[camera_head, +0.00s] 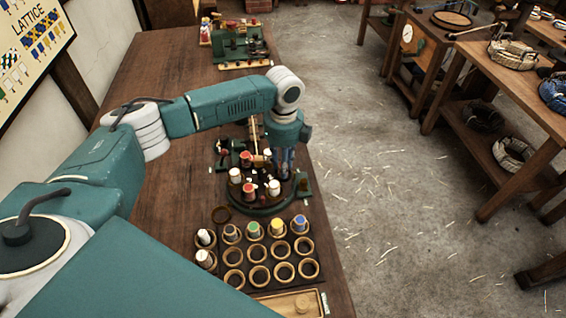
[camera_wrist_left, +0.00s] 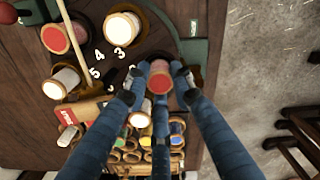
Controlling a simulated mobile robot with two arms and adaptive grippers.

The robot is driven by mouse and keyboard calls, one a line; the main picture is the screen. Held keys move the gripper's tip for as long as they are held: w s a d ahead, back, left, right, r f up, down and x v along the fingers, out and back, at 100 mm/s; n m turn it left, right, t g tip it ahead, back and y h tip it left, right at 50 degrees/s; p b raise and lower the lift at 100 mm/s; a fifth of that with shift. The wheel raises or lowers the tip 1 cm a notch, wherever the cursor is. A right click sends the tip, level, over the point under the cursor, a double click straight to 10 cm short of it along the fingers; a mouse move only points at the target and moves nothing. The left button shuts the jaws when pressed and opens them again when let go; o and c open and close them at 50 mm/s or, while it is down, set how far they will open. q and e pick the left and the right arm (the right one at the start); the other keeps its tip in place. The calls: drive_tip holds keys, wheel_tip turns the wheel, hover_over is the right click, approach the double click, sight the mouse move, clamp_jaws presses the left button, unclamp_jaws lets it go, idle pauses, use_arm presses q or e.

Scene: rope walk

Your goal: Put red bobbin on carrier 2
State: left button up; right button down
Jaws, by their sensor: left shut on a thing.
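My left gripper (camera_head: 287,172) is at the right side of the round braiding plate (camera_head: 262,207). In the left wrist view its fingers (camera_wrist_left: 160,82) are shut around a red-topped bobbin (camera_wrist_left: 160,67), low over the plate's edge. I cannot tell whether the bobbin touches the plate; the fingers hide what is under it. In the head view the bobbin is hidden by the gripper. Other red-topped and white-topped bobbins stand on the plate, such as a red one (camera_head: 249,189) and a white one (camera_head: 273,187). The numbers 3, 4 and 5 show in the wrist view; carrier 2 cannot be read. My right gripper is not in view.
A rack of rings (camera_head: 258,254) in front of the plate holds several bobbins; its nearer rings are empty. A wooden tray (camera_head: 291,305) lies at the near edge. A green machine (camera_head: 239,45) stands at the far end. Open floor lies to the right.

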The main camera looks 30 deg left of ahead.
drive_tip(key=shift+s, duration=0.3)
use_arm(q)
drive_tip(key=shift+f, duration=0.15)
drive_tip(key=o, duration=1)
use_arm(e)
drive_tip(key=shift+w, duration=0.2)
use_arm(q)
drive_tip(key=shift+r, duration=0.25)
wheel_tip(320, 180, up, 12)
drive_tip(key=b, duration=0.2)
drive_tip(key=shift+b, duration=0.3)
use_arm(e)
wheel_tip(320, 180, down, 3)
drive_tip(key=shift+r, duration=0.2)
use_arm(q)
drive_tip(key=shift+f, duration=0.15)
